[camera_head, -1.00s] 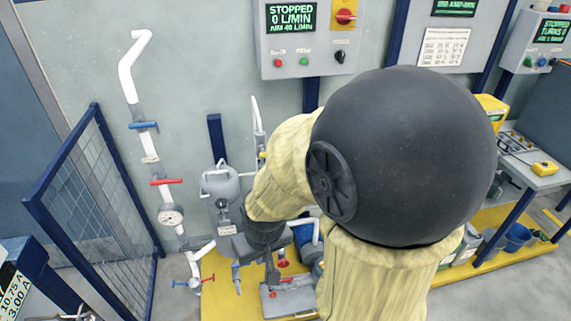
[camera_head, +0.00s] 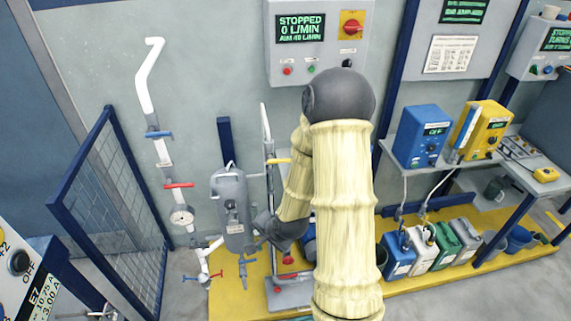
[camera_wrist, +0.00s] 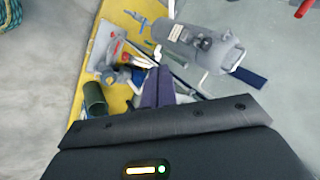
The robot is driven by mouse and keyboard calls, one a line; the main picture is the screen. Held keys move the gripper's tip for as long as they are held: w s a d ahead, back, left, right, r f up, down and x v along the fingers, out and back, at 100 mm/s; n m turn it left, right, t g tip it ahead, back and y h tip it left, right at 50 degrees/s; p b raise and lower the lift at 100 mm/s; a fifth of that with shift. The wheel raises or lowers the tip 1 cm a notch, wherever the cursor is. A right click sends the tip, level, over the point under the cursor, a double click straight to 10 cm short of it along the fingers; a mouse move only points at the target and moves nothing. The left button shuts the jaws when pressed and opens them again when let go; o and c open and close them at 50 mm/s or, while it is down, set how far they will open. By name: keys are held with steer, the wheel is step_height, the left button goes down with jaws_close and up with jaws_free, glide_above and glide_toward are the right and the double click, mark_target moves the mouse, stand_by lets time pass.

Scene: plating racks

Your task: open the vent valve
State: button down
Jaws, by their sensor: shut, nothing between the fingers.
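A grey canister (camera_head: 232,208) with fittings on top stands on the yellow platform; it also shows in the wrist view (camera_wrist: 196,42). No valve is readably marked as the vent. On the white pipe are an upper blue handle (camera_head: 158,134) and a red handle (camera_head: 179,185). My arm hides part of this equipment in the head view.
A blue mesh fence (camera_head: 115,215) stands at the left. A control box (camera_head: 318,45) reading STOPPED hangs on the wall. Blue and yellow pump units (camera_head: 421,137) stand on a shelf at the right, with several jugs below on the yellow platform (camera_head: 440,284).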

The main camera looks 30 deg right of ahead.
steer(key=w+d+r+m+t+h+p, duration=0.1)
steer(key=d+m+t+p, duration=0.3)
steer(key=m, duration=1)
steer(key=w+d+r+m+t+h+p, duration=0.2)
steer(key=d+r+m+t+h+p, duration=0.2)
steer(key=m, duration=1)
steer(key=shift+d+t+h, duration=0.3)
steer(key=shift+d+t, duration=0.2)
steer(key=shift+d, duration=0.65)
steer(key=shift+w, duration=0.2)
steer(key=w+d+b, duration=0.1)
steer(key=b, duration=0.3)
steer(key=shift+w+f+b, duration=0.15)
steer(key=shift+b, duration=0.2)
steer(key=b, duration=0.3)
steer(key=shift+w+d, duration=0.2)
steer(key=shift+w, duration=0.1)
steer(key=b, duration=0.4)
steer(key=shift+w, duration=0.2)
